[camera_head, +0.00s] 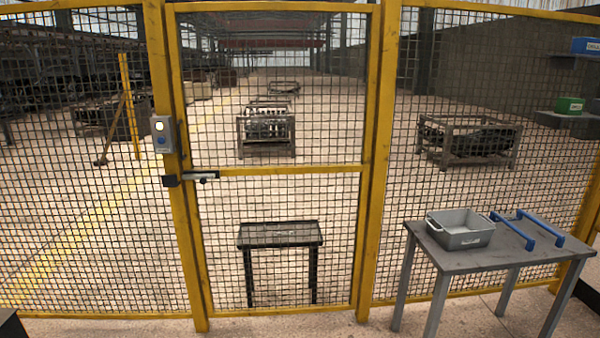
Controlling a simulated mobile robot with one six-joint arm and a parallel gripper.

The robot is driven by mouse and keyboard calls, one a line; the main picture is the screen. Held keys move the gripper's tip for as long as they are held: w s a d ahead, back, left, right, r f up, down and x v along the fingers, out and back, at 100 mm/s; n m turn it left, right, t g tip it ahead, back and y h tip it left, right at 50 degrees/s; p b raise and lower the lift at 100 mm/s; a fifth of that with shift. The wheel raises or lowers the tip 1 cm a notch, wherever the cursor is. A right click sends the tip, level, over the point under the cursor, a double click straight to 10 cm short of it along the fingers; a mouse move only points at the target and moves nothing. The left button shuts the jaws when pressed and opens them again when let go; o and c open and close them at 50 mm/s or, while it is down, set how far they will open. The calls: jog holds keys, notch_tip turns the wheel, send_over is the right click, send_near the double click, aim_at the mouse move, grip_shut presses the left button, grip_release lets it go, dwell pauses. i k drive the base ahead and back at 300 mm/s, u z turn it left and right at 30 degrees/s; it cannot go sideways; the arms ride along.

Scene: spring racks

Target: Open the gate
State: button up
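The gate (265,171) is a yellow-framed mesh panel in the middle of a yellow mesh fence, and it looks closed. A lever handle with a latch (203,177) sits on its left edge, at mid height. A grey control box (162,134) with a lit round lamp and a blue button is mounted on the left post, just above the latch. My gripper is not in view.
In front of the fence at right stands a grey table (480,262) with a grey bin (461,232) and blue-handled items (528,231). Behind the gate are a small dark table (281,234) and metal racks (266,132). The floor before the gate looks clear.

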aim_at(171, 9)
jog(key=u, duration=0.3)
jog(key=i, duration=1.15)
jog(key=u, duration=0.9)
jog(key=k, duration=0.2)
jog(key=u, duration=0.8)
